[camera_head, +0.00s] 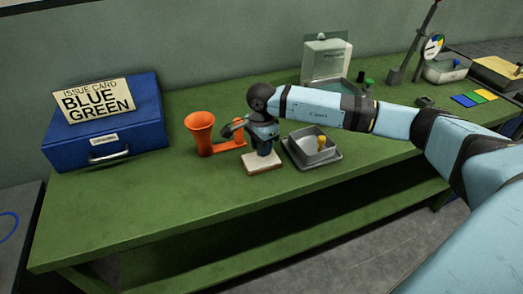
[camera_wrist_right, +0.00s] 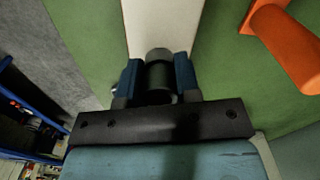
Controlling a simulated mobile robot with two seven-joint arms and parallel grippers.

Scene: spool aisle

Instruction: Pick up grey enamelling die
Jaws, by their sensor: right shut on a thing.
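My right gripper (camera_head: 264,153) points down over a small cream block (camera_head: 262,164) on the green bench. In the right wrist view its two blue fingers (camera_wrist_right: 159,78) are shut on a grey rounded thing, the grey enamelling die (camera_wrist_right: 159,56). The cream block (camera_wrist_right: 163,22) lies beyond it in that view. In the head view the fingers and wrist hide the die. I cannot tell whether the die still touches the block. My left gripper is not in view.
An orange funnel-like piece (camera_head: 200,130) stands left of the gripper. A blue drawer box (camera_head: 105,135) with an issue card reading "BLUE GREEN" (camera_head: 96,99) stands at left. The bench front is clear.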

